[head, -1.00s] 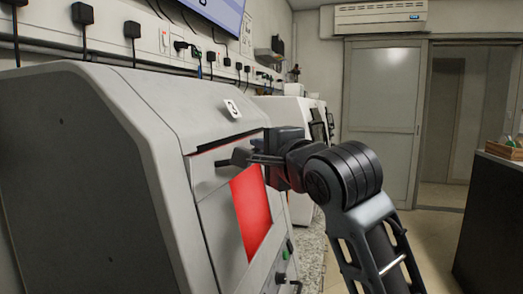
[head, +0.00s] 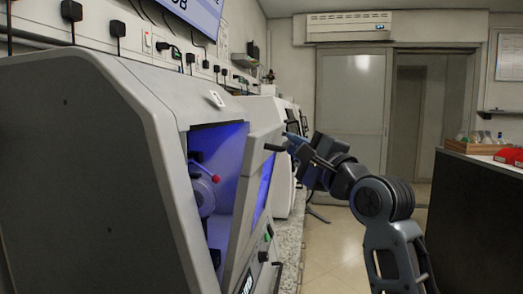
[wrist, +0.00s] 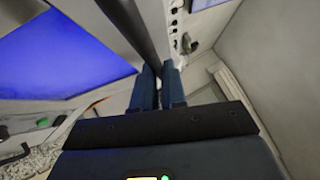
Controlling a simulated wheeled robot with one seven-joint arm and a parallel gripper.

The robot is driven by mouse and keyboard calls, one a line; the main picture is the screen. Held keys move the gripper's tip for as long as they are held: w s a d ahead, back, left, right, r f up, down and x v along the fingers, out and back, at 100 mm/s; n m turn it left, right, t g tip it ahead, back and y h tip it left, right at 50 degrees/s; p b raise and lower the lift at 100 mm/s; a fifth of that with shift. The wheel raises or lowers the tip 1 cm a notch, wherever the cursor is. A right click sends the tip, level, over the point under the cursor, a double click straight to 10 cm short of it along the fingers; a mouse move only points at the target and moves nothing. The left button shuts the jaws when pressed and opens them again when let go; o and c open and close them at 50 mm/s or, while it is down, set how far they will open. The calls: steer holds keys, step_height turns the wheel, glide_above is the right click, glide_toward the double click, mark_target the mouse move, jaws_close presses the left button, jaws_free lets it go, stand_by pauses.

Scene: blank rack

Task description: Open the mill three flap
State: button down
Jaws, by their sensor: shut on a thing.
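The nearest mill (head: 105,150) is a large grey cabinet with a small number tag (head: 216,99) on top. Its flap (head: 246,180) stands swung out from the front, with a gap at the left showing a blue-lit inside and a round part with a red knob (head: 195,167). A dark handle (head: 275,148) sticks out at the flap's upper part. My gripper (head: 289,144) is shut on this handle, right of the flap. In the wrist view my fingers (wrist: 165,85) close around a dark bar; the blue-lit window (wrist: 60,50) is at left.
More white machines (head: 284,120) stand behind along the speckled bench (head: 290,245). Green and dark buttons (head: 267,237) sit below the flap. A dark cabinet (head: 480,220) stands at the right. The floor (head: 325,235) between is clear.

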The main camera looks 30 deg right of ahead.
steer(key=s+d+f+m+t+h+b, duration=0.1)
steer(key=s+d+f+m+h+b, duration=0.3)
steer(key=f+b, duration=0.4)
steer(key=s+d+f+m+t+h+b, duration=0.2)
steer(key=s+d+f+m+h+b, duration=0.2)
steer(key=s+d+f+m+b, duration=0.3)
step_height(320, 180, down, 4)
steer(key=shift+d+f+m+h+b, duration=0.25)
steer(key=shift+d+m+h+b, duration=0.2)
steer(key=shift+b, duration=0.55)
steer(key=shift+w+a+y, duration=0.1)
steer(key=shift+a+y, duration=0.05)
steer(key=shift+y, duration=0.1)
steer(key=c, duration=1.2)
jaws_free()
steer(key=shift+t, duration=0.3)
steer(key=shift+f, duration=0.1)
steer(key=shift+b+v, duration=1.35)
steer(key=shift+v, duration=2.55)
